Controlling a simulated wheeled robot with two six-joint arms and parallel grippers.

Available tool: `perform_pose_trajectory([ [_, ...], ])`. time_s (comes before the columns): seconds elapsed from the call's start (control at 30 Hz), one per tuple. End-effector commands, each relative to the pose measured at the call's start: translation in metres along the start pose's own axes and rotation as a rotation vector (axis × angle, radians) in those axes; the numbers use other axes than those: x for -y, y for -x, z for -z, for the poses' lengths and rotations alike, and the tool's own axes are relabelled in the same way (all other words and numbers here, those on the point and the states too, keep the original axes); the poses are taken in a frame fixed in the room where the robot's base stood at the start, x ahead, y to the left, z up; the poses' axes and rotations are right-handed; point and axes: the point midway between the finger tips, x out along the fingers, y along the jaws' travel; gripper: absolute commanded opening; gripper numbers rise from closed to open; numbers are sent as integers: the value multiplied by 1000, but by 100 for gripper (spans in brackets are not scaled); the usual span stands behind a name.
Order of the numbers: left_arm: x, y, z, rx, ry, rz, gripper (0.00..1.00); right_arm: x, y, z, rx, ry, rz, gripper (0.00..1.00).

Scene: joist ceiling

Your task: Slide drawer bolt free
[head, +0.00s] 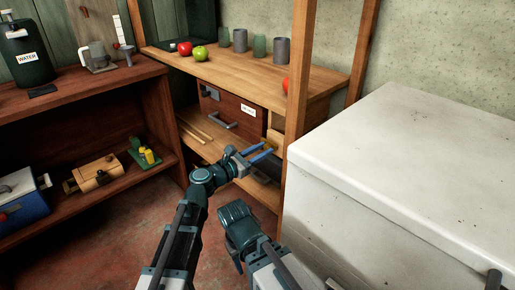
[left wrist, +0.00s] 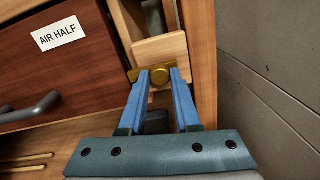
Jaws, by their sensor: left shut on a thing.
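My left gripper (head: 263,151) reaches into the right side of the shelf unit, beside the dark red drawer (head: 240,113). In the left wrist view its blue fingers (left wrist: 158,78) are closed around a round brass knob (left wrist: 159,78) with a brass plate. The knob sits at the lower edge of a pale wooden block (left wrist: 160,54). A grey rod-like part (left wrist: 154,18) shows above the block in a narrow slot. The drawer carries a grey handle (head: 222,123) and a white label; a grey metal fitting (head: 210,92) shows at its upper left. My right arm shows, but its fingers do not.
Two thin sticks (head: 194,131) lie on the shelf left of my gripper. Apples and several cups stand on the top board (head: 235,67). The reddish floor on the left is clear.

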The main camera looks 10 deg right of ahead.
Motion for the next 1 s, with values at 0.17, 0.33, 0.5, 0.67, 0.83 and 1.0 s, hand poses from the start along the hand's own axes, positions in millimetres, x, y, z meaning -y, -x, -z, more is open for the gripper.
perform_pose_trajectory([
  [0.17,6,0,0,1,-1,15,33,0,0,0,0,0,0,50],
  [0.33,5,0,0,1,-1,13,62,0,0,0,0,0,0,50],
  [0.5,4,0,0,1,-1,10,62,0,0,0,0,0,0,50],
  [0.67,3,3,0,1,-1,9,62,0,0,0,0,0,0,50],
  [0.83,4,26,0,0,-1,6,62,0,0,0,0,0,0,50],
  [1.0,4,65,0,0,-1,6,62,0,0,0,0,0,0,50],
])
